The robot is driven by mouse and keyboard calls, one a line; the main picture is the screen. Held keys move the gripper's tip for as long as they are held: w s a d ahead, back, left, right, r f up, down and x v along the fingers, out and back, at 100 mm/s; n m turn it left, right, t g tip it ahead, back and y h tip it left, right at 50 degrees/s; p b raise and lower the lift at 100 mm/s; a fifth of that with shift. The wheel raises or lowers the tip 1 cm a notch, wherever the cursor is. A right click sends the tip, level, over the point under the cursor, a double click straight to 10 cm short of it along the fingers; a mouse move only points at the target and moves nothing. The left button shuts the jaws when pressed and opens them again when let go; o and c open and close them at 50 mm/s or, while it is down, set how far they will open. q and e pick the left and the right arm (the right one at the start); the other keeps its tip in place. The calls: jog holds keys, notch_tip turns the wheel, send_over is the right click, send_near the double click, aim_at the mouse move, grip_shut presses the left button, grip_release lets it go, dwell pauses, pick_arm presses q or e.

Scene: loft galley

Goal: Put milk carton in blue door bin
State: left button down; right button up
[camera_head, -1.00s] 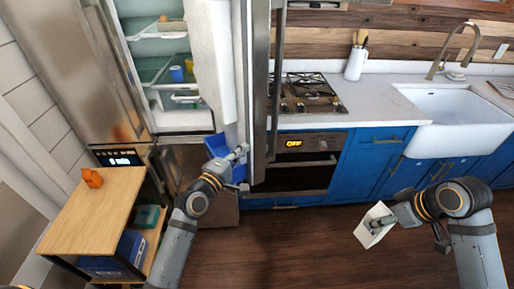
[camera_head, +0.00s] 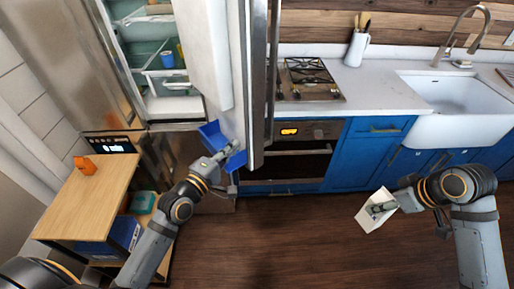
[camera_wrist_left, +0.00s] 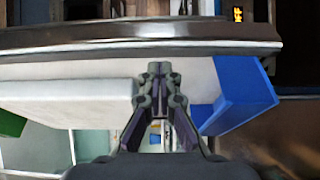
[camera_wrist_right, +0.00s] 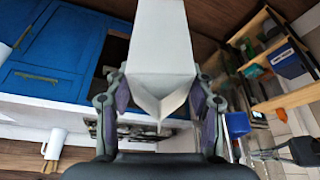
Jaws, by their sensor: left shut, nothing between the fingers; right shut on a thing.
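The milk carton (camera_head: 371,213) is a white box held over the floor at the right. It also shows in the right wrist view (camera_wrist_right: 160,45). My right gripper (camera_head: 382,207) is shut on it, with a finger on each side. The blue door bin (camera_head: 212,134) sits low on the inner side of the open fridge door and also shows in the left wrist view (camera_wrist_left: 240,88). My left gripper (camera_head: 230,149) is shut and empty in front of the bin, hiding part of it. I cannot tell whether it touches the bin or door.
The open fridge door (camera_head: 259,80) stands between the fridge interior and the oven (camera_head: 295,160). A wooden shelf unit (camera_head: 95,205) with an orange object (camera_head: 85,165) is at the left. A blue cup (camera_head: 167,59) is inside the fridge. The floor between my arms is clear.

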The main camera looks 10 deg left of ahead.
pick_arm(q)
jog(key=s+f+m+g+y, duration=0.2)
jog(key=s+f+m+g, duration=0.6)
jog(key=f, duration=0.3)
jog(key=s+a+f+m+g+y, duration=0.2)
jog(key=s+a+f+m+g, duration=0.15)
jog(key=s, duration=0.25)
jog(key=s+a+f+m+g+y, duration=0.2)
jog(key=s+f+m, duration=0.15)
jog(key=s, duration=0.35)
notch_tip(320, 180, down, 27)
jog(key=s+a+g, duration=0.2)
jog(key=a, duration=0.1)
jog(key=s+f, duration=1.5)
jog(key=s, duration=0.3)
jog(key=shift+a+f, duration=0.15)
jog(key=shift+a, duration=0.3)
jog(key=shift+g, duration=0.25)
